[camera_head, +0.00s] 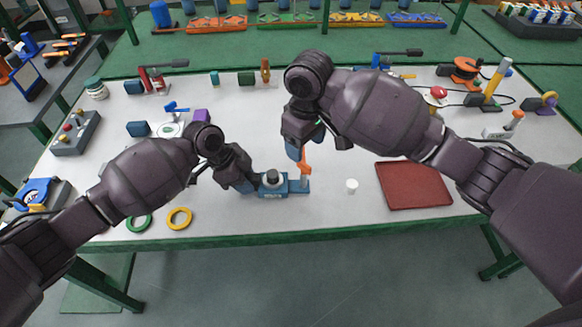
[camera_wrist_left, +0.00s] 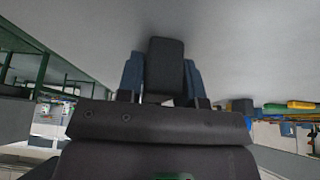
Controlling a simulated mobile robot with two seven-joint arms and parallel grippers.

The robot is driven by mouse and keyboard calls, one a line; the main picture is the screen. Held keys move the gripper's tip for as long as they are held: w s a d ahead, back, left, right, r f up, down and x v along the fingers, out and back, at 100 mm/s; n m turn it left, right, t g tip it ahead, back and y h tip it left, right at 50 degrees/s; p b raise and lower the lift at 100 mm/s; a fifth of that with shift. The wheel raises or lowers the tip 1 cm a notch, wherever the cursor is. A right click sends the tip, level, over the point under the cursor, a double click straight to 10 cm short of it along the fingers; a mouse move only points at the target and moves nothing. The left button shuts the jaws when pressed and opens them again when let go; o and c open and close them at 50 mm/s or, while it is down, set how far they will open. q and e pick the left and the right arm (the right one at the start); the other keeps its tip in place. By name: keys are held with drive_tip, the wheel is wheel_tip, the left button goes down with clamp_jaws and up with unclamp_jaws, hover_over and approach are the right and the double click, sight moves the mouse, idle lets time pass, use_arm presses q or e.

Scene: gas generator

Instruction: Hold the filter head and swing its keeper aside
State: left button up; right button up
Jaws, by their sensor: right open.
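The filter head (camera_head: 273,178) is a dark round part on a blue base (camera_head: 298,186) near the table's front edge. An orange upright piece (camera_head: 306,168), apparently the keeper, stands at the base's right end. My left gripper (camera_head: 254,184) is at the left side of the filter head. In the left wrist view its blue fingers (camera_wrist_left: 164,80) flank a dark block (camera_wrist_left: 166,65) and appear closed on it; this seems to be part of the head. My right gripper (camera_head: 302,153) is open and points down at the orange piece; whether they touch is unclear.
A small white cylinder (camera_head: 351,186) and a red tray (camera_head: 413,186) lie to the right. Yellow (camera_head: 179,219) and green (camera_head: 139,223) rings lie at the front left. Several small devices line the back of the table (camera_head: 330,220). Clear tabletop shows between the cylinder and front edge.

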use_arm(q)
drive_tip(key=o, duration=0.4)
drive_tip(key=v, duration=1.2)
drive_tip(key=shift+a, duration=0.1)
use_arm(e)
drive_tip(key=shift+a, duration=0.1)
